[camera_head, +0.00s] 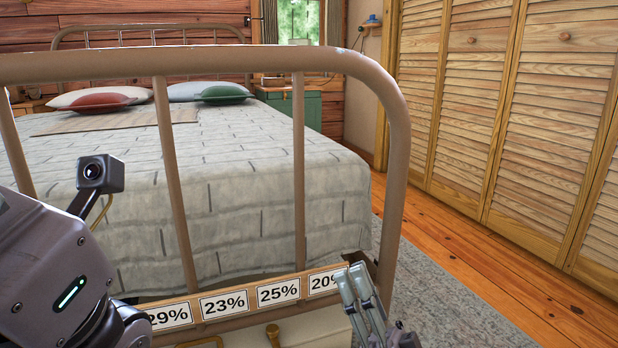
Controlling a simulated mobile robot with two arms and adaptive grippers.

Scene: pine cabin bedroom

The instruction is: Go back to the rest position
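My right gripper (358,283) is at the bottom, right of centre, in the head view. Its two grey fingers point up and lie close side by side, in front of the right end of a wooden strip with percent labels (240,300). I cannot tell whether they are fully shut, and I see nothing held between them. My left arm (50,260) fills the lower left corner, with a small black camera on it. Its gripper fingers do not show.
A metal bed frame (398,150) stands close ahead, with a grey bedspread (250,195) and pillows behind it. The strip carries labels 29%, 23%, 25% and 20%. Louvred closet doors (470,100) line the right. Wooden floor (470,262) and a grey rug (445,305) lie between.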

